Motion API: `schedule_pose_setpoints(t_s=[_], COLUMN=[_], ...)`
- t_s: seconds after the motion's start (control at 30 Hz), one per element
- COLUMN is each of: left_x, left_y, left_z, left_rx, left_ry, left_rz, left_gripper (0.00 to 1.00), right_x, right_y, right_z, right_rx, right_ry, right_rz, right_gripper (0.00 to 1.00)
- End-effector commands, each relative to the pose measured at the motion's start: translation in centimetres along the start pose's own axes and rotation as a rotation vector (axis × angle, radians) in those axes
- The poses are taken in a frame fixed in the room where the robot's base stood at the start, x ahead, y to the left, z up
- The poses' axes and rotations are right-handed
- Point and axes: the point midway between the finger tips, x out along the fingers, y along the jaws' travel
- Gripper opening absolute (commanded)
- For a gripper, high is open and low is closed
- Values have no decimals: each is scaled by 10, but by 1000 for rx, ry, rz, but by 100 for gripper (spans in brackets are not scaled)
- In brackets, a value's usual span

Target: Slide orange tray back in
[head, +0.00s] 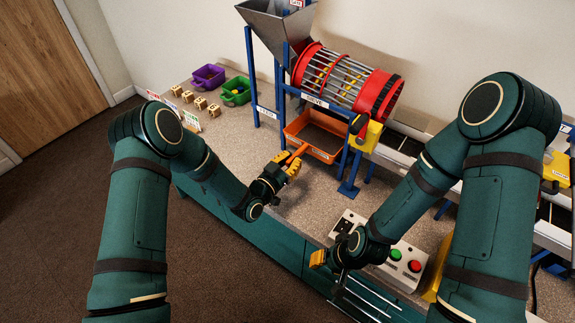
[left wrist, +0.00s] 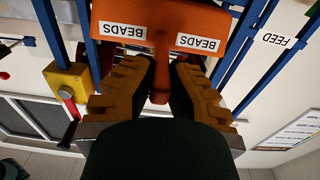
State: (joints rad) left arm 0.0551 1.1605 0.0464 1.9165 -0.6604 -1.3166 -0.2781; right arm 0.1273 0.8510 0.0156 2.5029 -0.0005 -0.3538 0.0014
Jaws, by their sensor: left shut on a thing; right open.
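The orange tray (head: 318,137) sits under the red drum sieve between blue posts, with its front edge and handle toward me. In the left wrist view the orange tray (left wrist: 193,20) fills the top, with two labels reading BEADS and a handle (left wrist: 161,68) between my fingers. My left gripper (head: 291,163) is shut on the tray's handle. It also shows in the left wrist view (left wrist: 163,80), with yellow fingers on both sides of the handle. My right gripper (head: 327,262) is open and empty near the front edge of the table, beside the control box.
The red drum sieve (head: 345,78) and a grey hopper (head: 277,20) stand above the tray on blue posts. A control box (head: 398,262) with green and red buttons lies at the front. Purple (head: 208,77) and green (head: 236,91) bins and several wooden blocks are at the left.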

Motion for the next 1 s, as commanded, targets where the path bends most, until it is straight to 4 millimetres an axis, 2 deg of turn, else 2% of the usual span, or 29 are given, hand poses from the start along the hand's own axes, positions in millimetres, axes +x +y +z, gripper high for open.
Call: schedule_pose_setpoints(t_s=[0.67, 1.0], left_x=[44, 63], left_y=[-1, -1], left_z=[3, 3], left_rx=[-1, -1], left_ry=[3, 2], left_rz=[-1, -1], left_gripper=[0, 0], right_x=[28, 28], right_y=[11, 10], right_z=[-3, -3], right_rx=[-2, -2], right_ry=[14, 15], right_rz=[1, 1], right_gripper=[41, 41])
